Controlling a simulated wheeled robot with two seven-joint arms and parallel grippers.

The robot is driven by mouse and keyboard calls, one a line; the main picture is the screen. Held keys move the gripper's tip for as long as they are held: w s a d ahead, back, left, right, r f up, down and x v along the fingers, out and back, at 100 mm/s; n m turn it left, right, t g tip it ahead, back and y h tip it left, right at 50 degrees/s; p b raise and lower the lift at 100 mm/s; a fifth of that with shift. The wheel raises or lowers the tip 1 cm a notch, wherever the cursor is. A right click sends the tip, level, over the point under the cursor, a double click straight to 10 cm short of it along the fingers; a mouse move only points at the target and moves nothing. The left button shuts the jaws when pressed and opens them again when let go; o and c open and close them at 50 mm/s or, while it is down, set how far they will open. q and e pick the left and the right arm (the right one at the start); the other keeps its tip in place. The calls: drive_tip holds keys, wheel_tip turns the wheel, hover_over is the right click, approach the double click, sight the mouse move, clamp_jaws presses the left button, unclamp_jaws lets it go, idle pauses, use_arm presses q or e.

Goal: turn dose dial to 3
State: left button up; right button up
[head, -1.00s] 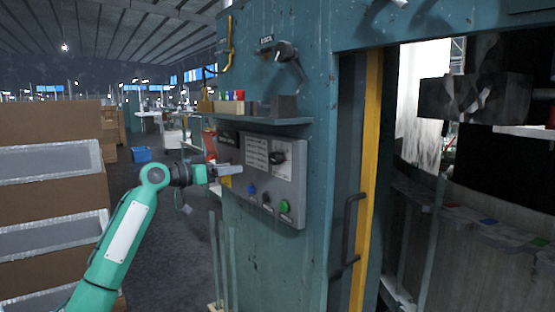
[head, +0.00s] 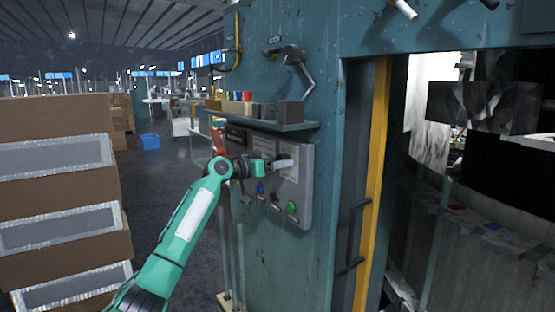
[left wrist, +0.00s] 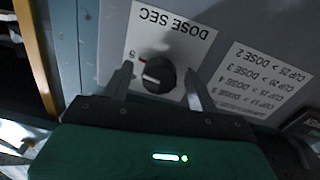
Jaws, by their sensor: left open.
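The dose dial (left wrist: 158,74) is a round black knob on a white plate marked DOSE SEC, upside down in the left wrist view. A light pointer line shows at its lower left; a red mark and a digit lie at its upper left. I cannot read the setting surely. My left gripper (head: 284,163) is open, with one finger on each side of the knob in the left wrist view; I cannot tell whether they touch it. In the head view the gripper hides the dial on the grey control panel (head: 301,216). My right gripper is not in view.
A card (left wrist: 262,80) with CUP and DOSE lines is beside the dial. Below it on the panel are a blue button (head: 260,188), a dark switch and a green button (head: 292,207). A shelf (head: 285,127) with small blocks juts out above. Stacked boxes (head: 55,195) stand left.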

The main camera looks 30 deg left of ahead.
use_arm(q)
drive_tip(key=c, duration=1)
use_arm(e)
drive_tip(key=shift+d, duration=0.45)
use_arm(q)
drive_tip(key=shift+n, duration=0.3)
drive_tip(key=n+p, duration=0.5)
drive_tip(key=n, duration=0.4)
drive_tip(key=n+p, duration=0.4)
drive_tip(key=n, duration=0.6)
drive_tip(key=shift+d+r+t+y+p, duration=0.1)
drive_tip(key=shift+r+t+y+p, duration=0.1)
drive_tip(key=shift+t+y+p, duration=0.15)
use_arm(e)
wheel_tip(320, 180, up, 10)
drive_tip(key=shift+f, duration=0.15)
use_arm(q)
drive_tip(key=shift+f+n, duration=0.1)
drive_tip(key=shift+n, duration=0.3)
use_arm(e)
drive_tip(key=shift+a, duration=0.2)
